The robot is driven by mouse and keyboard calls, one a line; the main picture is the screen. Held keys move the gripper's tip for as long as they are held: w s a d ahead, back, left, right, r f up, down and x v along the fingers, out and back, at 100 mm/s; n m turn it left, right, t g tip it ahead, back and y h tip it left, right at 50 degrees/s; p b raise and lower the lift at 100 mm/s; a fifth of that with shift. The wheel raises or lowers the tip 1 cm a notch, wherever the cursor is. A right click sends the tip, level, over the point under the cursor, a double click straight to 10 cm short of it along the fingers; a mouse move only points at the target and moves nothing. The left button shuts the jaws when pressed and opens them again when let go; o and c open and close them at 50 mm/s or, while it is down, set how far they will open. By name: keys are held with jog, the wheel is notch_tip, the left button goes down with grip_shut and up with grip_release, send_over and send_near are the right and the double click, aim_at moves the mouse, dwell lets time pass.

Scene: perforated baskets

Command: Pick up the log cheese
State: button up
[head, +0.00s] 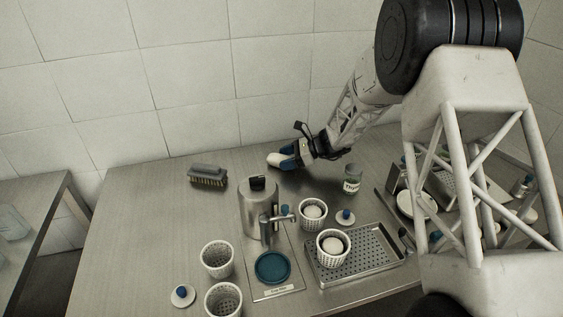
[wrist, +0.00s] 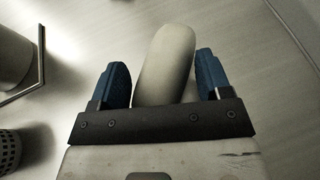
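The log cheese (wrist: 168,62) is a pale, smooth, rounded log. In the wrist view it lies lengthwise between the two blue fingers of my gripper (wrist: 160,68). A gap shows beside the left finger; the right finger is close to the log, and I cannot tell whether it touches. The fingers are spread on either side and not closed on it. The log's near end is hidden behind the dark gripper bar. In the head view the white end of the log cheese (head: 273,159) shows at my gripper (head: 286,157), low over the table near the back wall.
A brush (head: 208,175) lies left on the table (head: 140,230). A steel canister (head: 258,212) stands in front, with perforated white baskets (head: 217,259) around it. A perforated tray (head: 375,250) holds one basket. A labelled jar (head: 352,180) stands right of my gripper.

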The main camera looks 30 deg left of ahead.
aim_at(286, 157)
jog(key=c, duration=0.8)
jog(key=shift+r, duration=0.15)
jog(key=shift+c, duration=0.2)
jog(key=shift+r, duration=1.5)
jog(key=shift+s+d+r, duration=0.15)
jog(key=shift+s+d, duration=0.05)
jog(key=s+d, duration=0.3)
jog(key=s, duration=0.1)
jog(key=s+d+r, duration=0.1)
jog(key=s+d, duration=0.2)
jog(key=s, duration=0.1)
jog(key=s+d, duration=0.3)
jog(key=d, duration=0.1)
jog(key=shift+s+r, duration=0.2)
jog(key=shift+s, duration=0.2)
